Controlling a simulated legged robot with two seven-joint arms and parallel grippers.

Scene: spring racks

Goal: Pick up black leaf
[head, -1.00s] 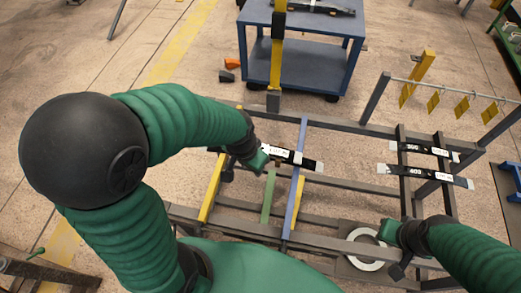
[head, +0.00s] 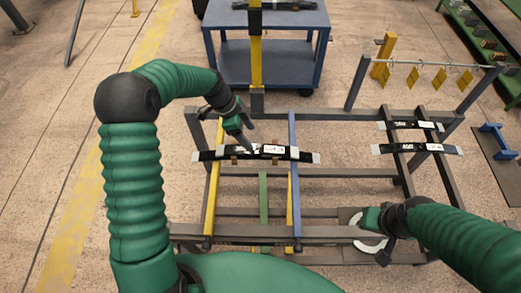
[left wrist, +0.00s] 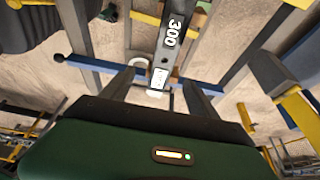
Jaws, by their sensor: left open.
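A long black leaf (head: 287,153) with a white label and pale ends lies across the rack, over a yellow and a blue bar. In the left wrist view the black leaf (left wrist: 172,38) shows the number 300. My left gripper (head: 250,147) is over the middle of this leaf, pointing down at it. In the left wrist view my left gripper (left wrist: 158,88) is open, its two fingers apart on either side of the line of the leaf. I cannot tell whether they touch it. My right gripper (head: 383,238) is low at the right; its jaws are unclear.
Two more black leaves, an upper one (head: 412,126) and a lower one (head: 418,148), lie on the rack's right side. A blue cart (head: 262,62) stands behind. Yellow tags (head: 412,77) hang from a bar at the right. A white ring (head: 370,243) lies near my right gripper.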

